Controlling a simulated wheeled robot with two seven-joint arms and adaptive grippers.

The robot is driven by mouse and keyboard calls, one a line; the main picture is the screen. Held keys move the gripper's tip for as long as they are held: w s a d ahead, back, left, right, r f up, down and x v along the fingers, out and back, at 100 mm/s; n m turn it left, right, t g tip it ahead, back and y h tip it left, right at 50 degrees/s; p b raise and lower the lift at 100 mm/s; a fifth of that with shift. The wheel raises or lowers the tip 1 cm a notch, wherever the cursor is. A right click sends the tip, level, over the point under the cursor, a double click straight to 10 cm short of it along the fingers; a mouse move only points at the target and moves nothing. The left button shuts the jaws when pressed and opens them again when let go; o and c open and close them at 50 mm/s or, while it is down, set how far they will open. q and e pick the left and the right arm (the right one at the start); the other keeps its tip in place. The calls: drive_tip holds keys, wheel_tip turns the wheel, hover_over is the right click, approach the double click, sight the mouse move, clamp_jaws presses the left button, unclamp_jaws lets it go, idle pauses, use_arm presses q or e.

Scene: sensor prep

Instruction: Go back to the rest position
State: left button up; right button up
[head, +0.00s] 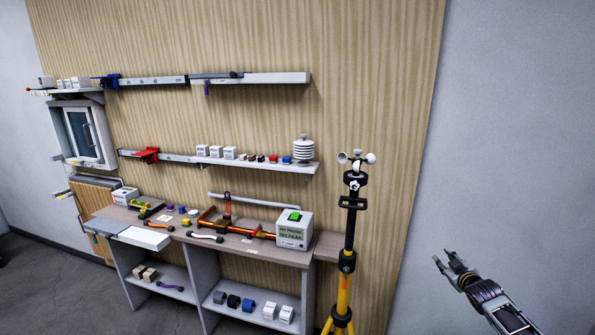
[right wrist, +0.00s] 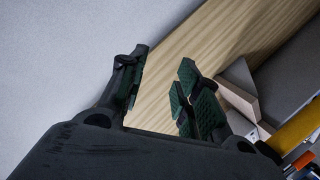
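My right gripper (head: 449,264) is at the right of the head view, in front of the bare grey wall and right of the yellow and black tripod. Its fingers are spread apart with nothing between them. In the right wrist view the two green-padded fingers (right wrist: 160,92) stand open, with only the wall and wood panel behind them. My left gripper is not in the head view.
A tripod (head: 346,262) with a cup anemometer on top stands right of the workbench (head: 323,246). The bench holds tools and a white box with a green button (head: 294,229). Shelves (head: 285,165) hang on the wood panel (head: 380,70). The space around my right gripper looks clear.

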drive_tip(key=s+d+f+m+g, duration=0.15)
drive_tip(key=s+f, duration=0.35)
drive_tip(key=f, duration=0.6)
drive_tip(key=s+f+g+h, duration=0.15)
drive_tip(key=s+f, duration=0.35)
drive_tip(key=f, duration=0.5)
drive_tip(key=s+d+f+g, duration=0.15)
drive_tip(key=s+f, duration=0.35)
drive_tip(key=f, duration=0.6)
drive_tip(key=s+a+f+g, duration=0.3)
drive_tip(key=s+a+f, duration=0.1)
drive_tip(key=s+f, duration=0.65)
drive_tip(key=s+a+f+g+y, duration=0.1)
drive_tip(key=s+a+f+g, duration=0.1)
drive_tip(key=s+a+f, duration=0.65)
drive_tip(key=s+a+f+g+y, duration=0.1)
drive_tip(key=s+a+f, duration=0.2)
drive_tip(key=s+f, duration=0.55)
drive_tip(key=s+a+g, duration=0.1)
drive_tip(key=s+a, duration=0.3)
drive_tip(key=s, duration=0.4)
drive_tip(key=s+a+f+m+g+y, duration=0.1)
drive_tip(key=s+a, duration=0.4)
drive_tip(key=s, duration=0.4)
drive_tip(key=s+a+f+g, duration=0.1)
drive_tip(key=s+a, duration=0.4)
drive_tip(key=s, duration=0.3)
drive_tip(key=shift+s+a, duration=0.15)
drive_tip(key=shift+s, duration=0.25)
